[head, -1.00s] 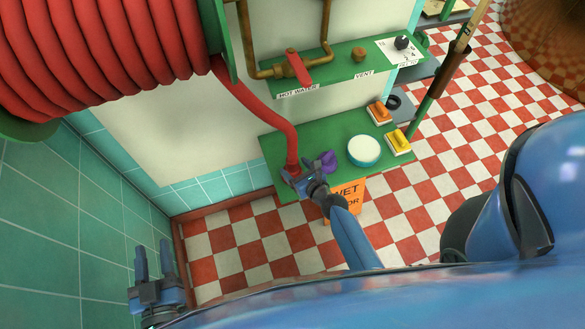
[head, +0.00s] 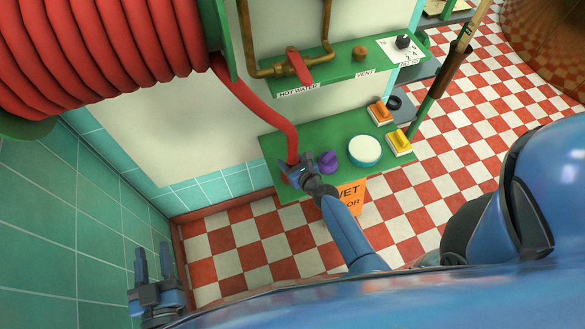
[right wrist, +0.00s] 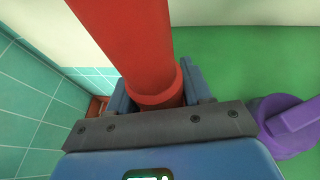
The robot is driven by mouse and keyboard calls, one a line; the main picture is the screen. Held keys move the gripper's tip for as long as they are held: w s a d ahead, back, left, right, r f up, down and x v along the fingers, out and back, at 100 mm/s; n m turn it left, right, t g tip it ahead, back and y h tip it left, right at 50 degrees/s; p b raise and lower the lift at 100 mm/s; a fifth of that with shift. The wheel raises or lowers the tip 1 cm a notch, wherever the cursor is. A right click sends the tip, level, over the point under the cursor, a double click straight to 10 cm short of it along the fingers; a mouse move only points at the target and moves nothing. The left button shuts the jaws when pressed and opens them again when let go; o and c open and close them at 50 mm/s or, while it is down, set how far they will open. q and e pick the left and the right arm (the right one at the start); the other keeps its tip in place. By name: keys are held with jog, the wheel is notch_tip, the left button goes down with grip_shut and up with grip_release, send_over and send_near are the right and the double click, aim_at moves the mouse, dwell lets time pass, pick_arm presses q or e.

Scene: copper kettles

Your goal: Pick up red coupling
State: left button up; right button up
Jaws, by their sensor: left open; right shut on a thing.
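The red hose (head: 257,103) hangs from the reel and ends in a red coupling with a raised collar (right wrist: 158,90). My right gripper (head: 293,168) is at the hose's lower end, over the left part of the green shelf. In the right wrist view its two blue fingers stand on either side of the red coupling, shut on it just below the collar. The coupling's lower end is hidden by the gripper, and I cannot tell whether it touches the shelf. My left gripper (head: 153,268) is open and empty at the lower left, beside the teal tiled wall.
The green shelf (head: 333,137) carries a purple part (head: 328,161), a round white-topped tin (head: 364,150) and two brushes, yellow (head: 398,142) and orange (head: 379,112). An orange wet-floor sign (head: 350,198) is below. A brass pipe with a red valve handle (head: 299,66) runs above.

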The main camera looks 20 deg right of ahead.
jog(key=shift+r, duration=0.2)
jog(key=shift+c, duration=0.2)
notch_tip(320, 180, up, 20)
jog(key=p, duration=1.5)
jog(key=shift+f, duration=0.15)
